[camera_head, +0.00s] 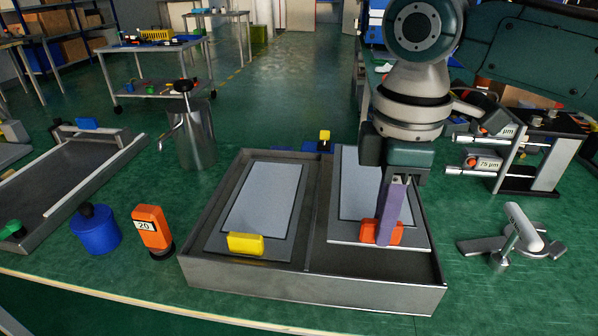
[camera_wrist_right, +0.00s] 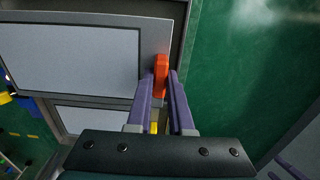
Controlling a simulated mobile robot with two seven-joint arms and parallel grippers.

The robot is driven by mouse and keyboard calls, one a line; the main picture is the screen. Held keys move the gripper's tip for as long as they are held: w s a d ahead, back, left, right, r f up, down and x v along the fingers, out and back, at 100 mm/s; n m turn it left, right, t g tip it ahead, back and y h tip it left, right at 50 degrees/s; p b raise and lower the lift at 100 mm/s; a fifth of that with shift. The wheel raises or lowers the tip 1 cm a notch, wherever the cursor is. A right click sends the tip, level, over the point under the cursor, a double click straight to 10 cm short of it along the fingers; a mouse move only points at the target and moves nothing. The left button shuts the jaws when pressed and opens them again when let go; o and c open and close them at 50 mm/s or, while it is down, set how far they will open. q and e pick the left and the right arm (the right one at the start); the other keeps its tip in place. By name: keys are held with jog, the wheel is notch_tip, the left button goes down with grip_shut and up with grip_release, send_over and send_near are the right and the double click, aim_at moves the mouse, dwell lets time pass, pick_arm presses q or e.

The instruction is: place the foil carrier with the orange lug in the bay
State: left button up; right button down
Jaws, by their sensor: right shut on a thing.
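The foil carrier with the orange lug (camera_head: 369,200) is a flat grey plate with a dark-edged pale sheet, over the right compartment of a two-part metal tray (camera_head: 312,290). Whether it rests on the tray floor or hangs slightly above it I cannot tell. My right gripper (camera_head: 386,236) points down, shut on the orange lug (camera_head: 398,236) at the plate's near edge. In the right wrist view the lug (camera_wrist_right: 161,72) sits between the purple fingers (camera_wrist_right: 160,92). A second carrier with a yellow lug (camera_head: 245,243) lies in the left compartment. My left gripper is out of view.
A grey bed with light rails (camera_head: 95,175) lies at the left. A metal canister (camera_head: 193,135), a blue pot (camera_head: 96,230) and an orange block marked 20 (camera_head: 151,229) stand left of the tray. A gauge rack (camera_head: 525,155) and a metal lever tool (camera_head: 515,238) are at the right.

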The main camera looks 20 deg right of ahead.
notch_tip(320, 180, down, 4)
jog(key=shift+f+b, duration=0.25)
jog(key=shift+b, duration=0.35)
jog(key=shift+f, duration=0.2)
jog(key=shift+f, duration=0.15)
jog(key=c, duration=1.1)
grip_release()
